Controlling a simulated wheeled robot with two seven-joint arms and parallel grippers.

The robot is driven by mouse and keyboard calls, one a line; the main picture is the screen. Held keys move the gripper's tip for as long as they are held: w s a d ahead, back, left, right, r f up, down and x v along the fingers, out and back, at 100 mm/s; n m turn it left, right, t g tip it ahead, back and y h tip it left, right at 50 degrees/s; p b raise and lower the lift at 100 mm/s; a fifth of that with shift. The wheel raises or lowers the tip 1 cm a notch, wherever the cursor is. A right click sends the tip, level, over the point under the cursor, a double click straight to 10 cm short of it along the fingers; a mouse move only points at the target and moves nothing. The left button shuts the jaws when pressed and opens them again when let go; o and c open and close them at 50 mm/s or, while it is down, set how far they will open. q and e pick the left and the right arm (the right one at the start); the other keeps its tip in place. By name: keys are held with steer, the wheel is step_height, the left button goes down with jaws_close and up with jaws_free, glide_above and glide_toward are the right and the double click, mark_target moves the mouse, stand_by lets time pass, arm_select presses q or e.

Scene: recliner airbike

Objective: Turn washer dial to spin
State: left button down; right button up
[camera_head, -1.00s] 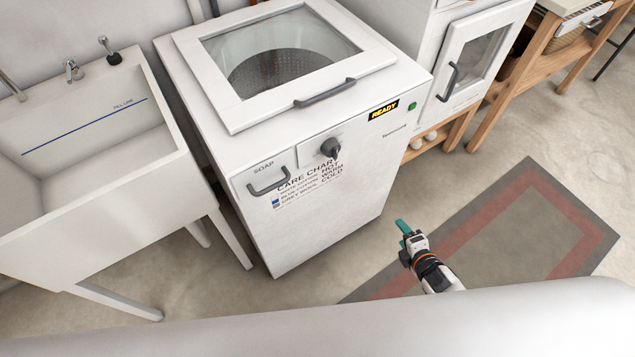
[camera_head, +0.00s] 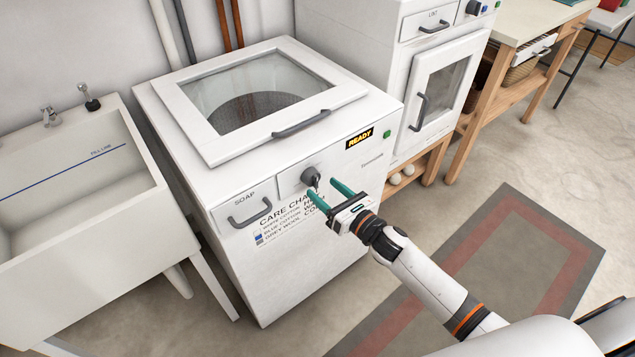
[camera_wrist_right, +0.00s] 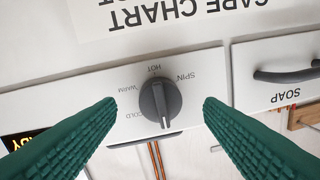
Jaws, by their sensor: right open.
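The white washer (camera_head: 300,255) has a dark grey dial (camera_head: 310,177) on its front panel, beside the soap drawer (camera_head: 245,208). In the right wrist view, which is upside down, the dial (camera_wrist_right: 160,102) has a ridge running roughly up and down the picture. My right gripper (camera_head: 324,189) is open in front of the dial. Its green fingers (camera_wrist_right: 159,104) appear on either side of the dial, with visible gaps. My left gripper is not in view.
The washer has a glass-topped lid (camera_head: 200,130) with a grey handle, and a lit READY sign (camera_head: 359,139). A sink (camera_head: 80,230) stands at left. A white cabinet (camera_head: 405,55) stands at right, near a wooden table (camera_head: 497,85). A rug (camera_head: 500,270) lies on the open floor.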

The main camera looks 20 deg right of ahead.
mark_target(317, 184)
steer(key=shift+x, duration=1.8)
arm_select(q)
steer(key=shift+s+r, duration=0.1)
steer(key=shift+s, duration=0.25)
arm_select(e)
steer(key=c, duration=1)
